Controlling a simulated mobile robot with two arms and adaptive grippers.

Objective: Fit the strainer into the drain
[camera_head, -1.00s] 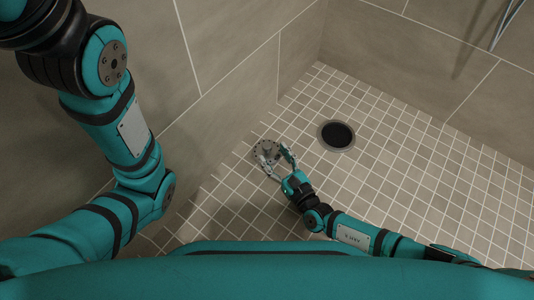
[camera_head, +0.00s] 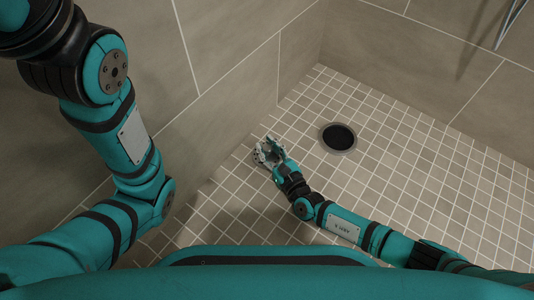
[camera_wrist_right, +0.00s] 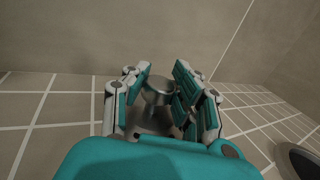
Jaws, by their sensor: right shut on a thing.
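The strainer (camera_wrist_right: 158,92) is a grey metal piece with a round knob, low over the tiled floor. My right gripper (camera_wrist_right: 160,98) is shut on it, with fingers on both sides of the knob. In the head view the right gripper (camera_head: 270,151) mostly hides the strainer (camera_head: 260,157). I cannot tell whether the strainer touches the floor. The drain (camera_head: 338,138) is a dark round hole with a grey rim, to the right of the gripper and apart from it. Its edge also shows at the lower right of the wrist view (camera_wrist_right: 298,160). My left gripper is out of view.
Beige tiled walls (camera_head: 235,75) stand close behind and left of the right gripper. The small-tile shower floor (camera_head: 430,190) is clear around the drain and to the right. A metal fixture (camera_head: 510,22) is at the upper right.

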